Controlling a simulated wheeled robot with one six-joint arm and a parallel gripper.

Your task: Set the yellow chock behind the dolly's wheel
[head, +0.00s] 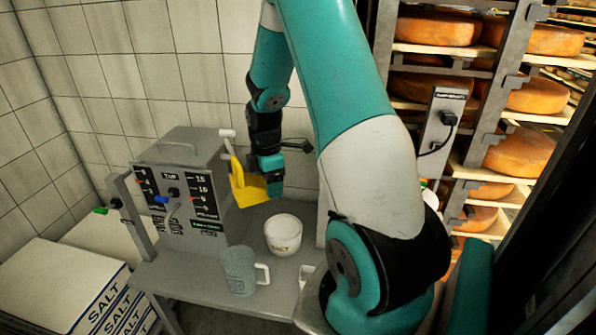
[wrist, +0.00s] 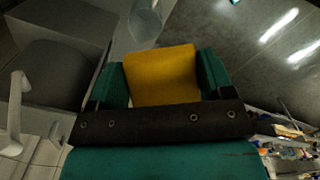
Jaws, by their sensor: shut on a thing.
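The yellow chock (head: 248,188) is held in my gripper (head: 268,176), above the back of the grey table, just right of the grey control box. In the wrist view the chock (wrist: 161,76) fills the space between the two teal fingers of my gripper (wrist: 163,84). The gripper is shut on it. I cannot make out the dolly or its wheel in either view.
The grey control box (head: 182,190) with dials stands on the table (head: 190,275). Shelves of cheese wheels (head: 437,30) are at right.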

